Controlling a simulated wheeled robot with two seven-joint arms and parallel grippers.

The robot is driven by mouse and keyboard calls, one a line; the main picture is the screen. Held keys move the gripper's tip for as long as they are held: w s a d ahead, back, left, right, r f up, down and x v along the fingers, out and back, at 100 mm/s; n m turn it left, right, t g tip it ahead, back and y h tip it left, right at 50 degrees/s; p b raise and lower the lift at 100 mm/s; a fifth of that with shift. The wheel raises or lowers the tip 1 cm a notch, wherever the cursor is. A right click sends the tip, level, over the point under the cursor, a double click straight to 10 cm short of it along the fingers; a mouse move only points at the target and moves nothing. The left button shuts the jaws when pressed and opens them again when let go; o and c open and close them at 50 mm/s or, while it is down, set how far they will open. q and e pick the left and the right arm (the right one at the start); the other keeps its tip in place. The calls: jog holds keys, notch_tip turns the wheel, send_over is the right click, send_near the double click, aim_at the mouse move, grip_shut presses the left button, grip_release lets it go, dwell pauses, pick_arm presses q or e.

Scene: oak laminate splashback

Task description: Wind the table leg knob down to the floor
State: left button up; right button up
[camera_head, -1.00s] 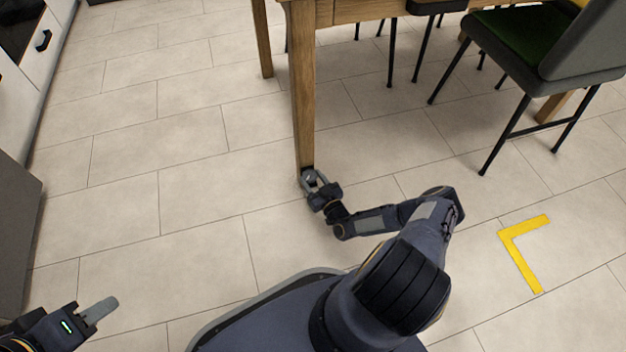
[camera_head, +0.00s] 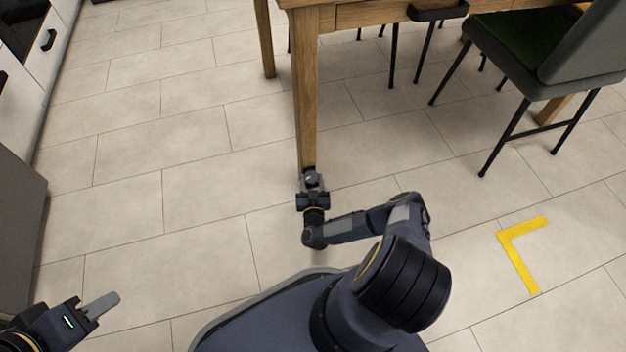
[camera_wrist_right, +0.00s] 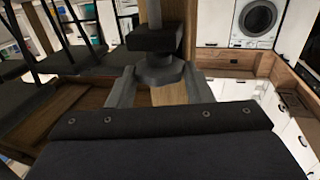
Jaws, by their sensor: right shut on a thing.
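The wooden table leg (camera_head: 305,100) stands upright at the near corner of the table. At its foot, my right gripper (camera_head: 312,178) is shut on the knob, which is mostly hidden by the gripper in the head view. In the right wrist view, the grey knob (camera_wrist_right: 158,73) sits between the two grey fingers of my right gripper (camera_wrist_right: 160,88), beside a black block (camera_wrist_right: 155,38). My left gripper (camera_head: 103,303) is at the lower left, far from the leg. One grey finger shows there, and its opening is unclear.
The wooden table (camera_head: 370,14) stands above the leg. A dark chair (camera_head: 535,85) with a green seat is to the right. A yellow corner mark (camera_head: 520,250) lies on the floor. White cabinets (camera_head: 25,100) line the left. The tiled floor left of the leg is clear.

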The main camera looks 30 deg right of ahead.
jog(key=shift+w+a+m+g+h+b, duration=0.1)
jog(key=shift+m+g+h+b, duration=0.1)
jog(key=shift+m+g+h, duration=0.4)
jog(key=shift+a+m+g+h+b, duration=0.15)
jog(key=shift+m+g+h, duration=0.15)
jog(key=shift+m+h, duration=0.35)
jog(key=shift+r+h, duration=0.1)
jog(key=shift+h, duration=0.25)
jog(key=o, duration=1)
jog(key=v, duration=0.7)
jog(key=shift+s+a, duration=0.2)
jog(key=shift+s, duration=0.05)
